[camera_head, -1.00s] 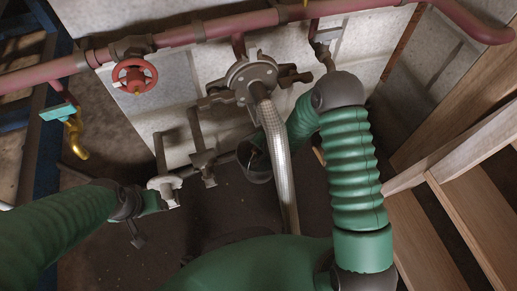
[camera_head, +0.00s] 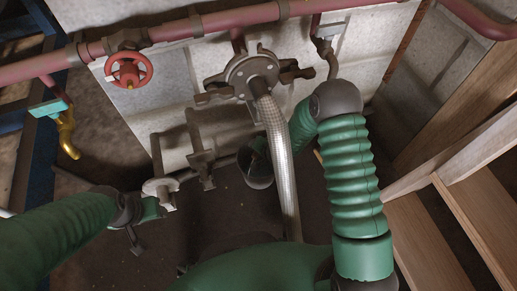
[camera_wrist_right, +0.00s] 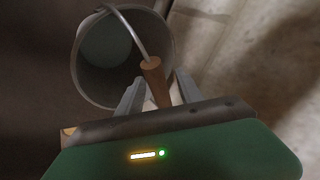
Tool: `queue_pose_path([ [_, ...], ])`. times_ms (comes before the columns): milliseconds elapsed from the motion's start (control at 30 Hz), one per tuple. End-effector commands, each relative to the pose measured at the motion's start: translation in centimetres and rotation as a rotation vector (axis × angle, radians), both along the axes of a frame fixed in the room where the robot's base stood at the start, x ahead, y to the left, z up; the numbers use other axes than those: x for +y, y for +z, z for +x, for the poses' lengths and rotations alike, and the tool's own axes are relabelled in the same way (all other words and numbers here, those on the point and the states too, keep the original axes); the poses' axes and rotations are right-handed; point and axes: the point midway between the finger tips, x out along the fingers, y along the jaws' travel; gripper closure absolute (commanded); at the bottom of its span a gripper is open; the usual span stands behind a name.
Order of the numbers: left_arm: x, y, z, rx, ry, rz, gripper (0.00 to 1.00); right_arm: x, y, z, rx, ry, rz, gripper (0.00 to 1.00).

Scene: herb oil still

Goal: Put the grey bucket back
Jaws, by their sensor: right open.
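The grey bucket (camera_head: 256,171) shows in the head view beyond the braided hose, partly covered by the hose and my right arm. In the right wrist view I look into the bucket (camera_wrist_right: 108,60) from above. Its wire handle ends in a brown wooden grip (camera_wrist_right: 154,79). My right gripper (camera_wrist_right: 159,84) is open, with a finger on either side of the wooden grip. I cannot tell whether they touch it. In the head view my right gripper is hidden. My left gripper (camera_head: 166,204) is at lower left, away from the bucket; its jaws are unclear.
The braided hose (camera_head: 277,150) hangs from a flange on the pale wall, close to my right forearm. A red pipe (camera_head: 210,27) with a red valve wheel (camera_head: 128,69) runs above. Wooden steps (camera_head: 430,235) stand at right. A blue frame and brass tap (camera_head: 67,135) are at left.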

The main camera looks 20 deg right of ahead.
Motion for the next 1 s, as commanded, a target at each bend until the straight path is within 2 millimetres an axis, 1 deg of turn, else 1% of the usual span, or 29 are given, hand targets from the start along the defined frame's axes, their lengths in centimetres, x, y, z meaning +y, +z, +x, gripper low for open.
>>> queue_pose_path([
  [67,0.0,0.1,0.0,0.0,0.0,0.0,0.47,0.0,0.1,0.0,0.0,0.0,0.0,0.57],
  [167,0.0,0.8,0.0,0.0,0.0,0.0,0.47,-0.1,1.0,-0.4,0.0,0.0,0.0,0.57],
  [267,0.0,2.4,0.0,0.0,0.0,0.0,0.47,-0.4,2.9,-1.6,0.001,-0.001,0.0,0.57],
  [400,0.0,4.8,0.0,0.0,0.0,0.0,0.47,-0.9,6.0,-3.8,0.001,-0.001,0.0,0.57],
  [500,0.0,6.1,0.0,0.0,0.0,0.0,0.47,-1.2,7.8,-5.3,0.0,-0.002,0.001,0.57],
  [600,0.0,6.9,0.0,0.0,0.0,0.0,0.47,-1.4,9.0,-6.4,0.0,-0.002,0.0,0.57],
  [767,0.0,7.2,0.0,0.0,0.0,0.0,0.47,-1.7,10.3,-7.3,0.006,0.025,-0.025,0.57],
  [867,0.0,7.1,0.0,0.0,0.0,0.0,0.47,-2.2,12.9,-8.3,0.047,0.139,-0.133,0.57],
  [967,0.0,7.0,0.0,0.0,0.0,0.0,0.47,-2.9,17.3,-11.0,0.128,0.319,-0.291,0.57],
  [1000,0.0,7.0,0.0,0.0,0.0,0.0,0.47,-3.2,19.1,-12.5,0.164,0.395,-0.348,0.57],
])
